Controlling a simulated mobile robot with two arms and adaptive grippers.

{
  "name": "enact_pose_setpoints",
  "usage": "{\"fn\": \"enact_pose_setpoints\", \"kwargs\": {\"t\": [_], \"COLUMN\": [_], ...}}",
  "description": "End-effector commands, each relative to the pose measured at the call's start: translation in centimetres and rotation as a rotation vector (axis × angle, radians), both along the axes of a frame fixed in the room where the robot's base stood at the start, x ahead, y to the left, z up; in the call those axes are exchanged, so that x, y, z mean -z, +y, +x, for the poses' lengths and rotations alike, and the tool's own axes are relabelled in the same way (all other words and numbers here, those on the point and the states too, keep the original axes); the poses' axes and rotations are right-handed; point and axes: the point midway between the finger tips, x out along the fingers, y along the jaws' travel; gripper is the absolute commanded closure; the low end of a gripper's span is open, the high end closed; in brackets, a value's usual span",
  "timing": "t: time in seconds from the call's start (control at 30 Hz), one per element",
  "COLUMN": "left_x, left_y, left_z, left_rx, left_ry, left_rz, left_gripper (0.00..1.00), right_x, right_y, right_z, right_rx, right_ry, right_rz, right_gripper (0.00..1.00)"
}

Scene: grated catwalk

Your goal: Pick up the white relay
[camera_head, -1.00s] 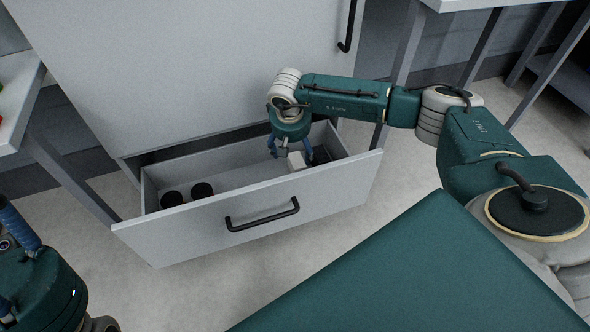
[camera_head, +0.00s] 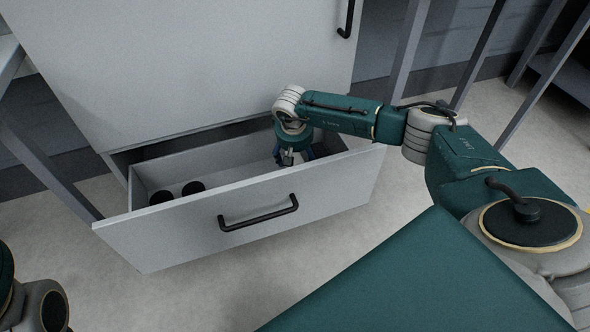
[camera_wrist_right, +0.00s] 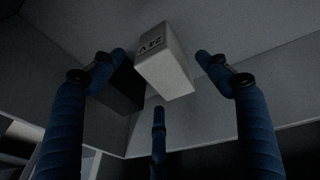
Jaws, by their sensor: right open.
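The white relay (camera_wrist_right: 165,62) is a pale block marked "24V". In the right wrist view it lies inside the drawer, between the spread blue fingers of my right gripper, with visible gaps to the fingers. My right gripper (camera_head: 292,157) is open and points down into the right part of the open drawer (camera_head: 250,213). In the head view I cannot make out the relay behind the gripper and drawer front. Of my left arm only a part shows at the lower left; its fingers are out of view.
A dark block (camera_wrist_right: 122,90) lies beside the relay, close to one finger. Two black round items (camera_head: 193,188) stand in the drawer's left part. The drawer front with its black handle (camera_head: 258,215) and the side walls bound the space. The drawer's middle is clear.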

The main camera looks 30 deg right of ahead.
Motion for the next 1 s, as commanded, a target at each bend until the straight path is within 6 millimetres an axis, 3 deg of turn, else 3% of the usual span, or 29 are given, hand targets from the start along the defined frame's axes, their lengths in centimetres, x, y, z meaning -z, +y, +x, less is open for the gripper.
{"fn": "enact_pose_setpoints", "kwargs": {"t": [0.27, 0.53, 1.0], "left_x": [-0.2, -0.1, -0.8], "left_y": [0.0, 0.0, 0.1], "left_z": [0.0, 0.0, -0.3], "left_rx": [-0.001, 0.000, 0.002], "left_ry": [-0.004, -0.003, -0.009], "left_rz": [0.001, 0.000, -0.004], "left_gripper": [0.64, 0.64, 0.64], "right_x": [0.1, 0.1, -0.9], "right_y": [0.0, -0.1, -0.1], "right_z": [0.1, 0.1, 0.1], "right_rx": [0.000, 0.000, 0.000], "right_ry": [-0.001, -0.001, -0.003], "right_rz": [0.001, 0.000, -0.001], "right_gripper": [0.26, 0.80, 0.81]}}
